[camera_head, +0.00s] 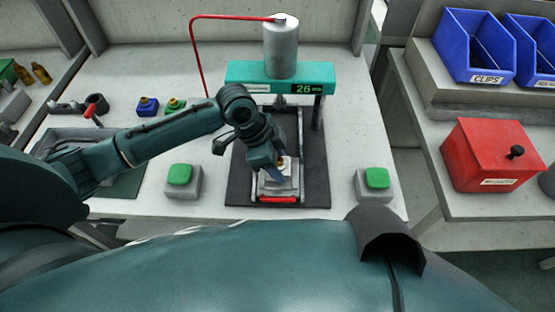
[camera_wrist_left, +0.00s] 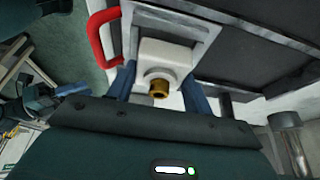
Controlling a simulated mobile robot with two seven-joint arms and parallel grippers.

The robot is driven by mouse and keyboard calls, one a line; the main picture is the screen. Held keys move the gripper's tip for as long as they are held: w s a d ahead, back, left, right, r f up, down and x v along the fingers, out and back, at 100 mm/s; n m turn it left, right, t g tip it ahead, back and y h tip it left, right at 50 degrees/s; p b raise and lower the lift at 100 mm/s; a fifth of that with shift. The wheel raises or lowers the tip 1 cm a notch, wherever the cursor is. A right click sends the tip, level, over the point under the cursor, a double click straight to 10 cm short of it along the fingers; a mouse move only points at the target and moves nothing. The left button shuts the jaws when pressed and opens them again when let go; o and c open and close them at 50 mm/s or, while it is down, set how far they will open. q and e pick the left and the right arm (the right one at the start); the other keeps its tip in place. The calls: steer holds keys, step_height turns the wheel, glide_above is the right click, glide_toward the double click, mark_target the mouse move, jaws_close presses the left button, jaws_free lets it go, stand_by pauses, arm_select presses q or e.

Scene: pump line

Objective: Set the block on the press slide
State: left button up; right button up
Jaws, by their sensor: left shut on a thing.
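The light grey block (camera_wrist_left: 165,58) with a brass fitting (camera_wrist_left: 159,88) shows between my left gripper's blue fingers in the left wrist view. My left gripper (camera_head: 281,168) is shut on it, over the front of the press. The press slide (camera_head: 270,189) is a grey plate with a red handle (camera_head: 278,200) at its front edge. The block is low over the slide; I cannot tell whether it touches. The press (camera_head: 280,72) has a teal crossbeam and a grey cylinder above. My right gripper is not in view.
Green-topped button boxes stand left (camera_head: 181,181) and right (camera_head: 374,184) of the dark press mat (camera_head: 317,178). A blue-topped fitting (camera_head: 148,106) and a green-topped one (camera_head: 175,104) stand at the left. A red box (camera_head: 490,155) and blue bins (camera_head: 472,47) are on the right bench.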

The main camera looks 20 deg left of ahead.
arm_select(q)
steer(key=shift+f, duration=0.35)
steer(key=shift+f, duration=0.3)
stand_by(0.9)
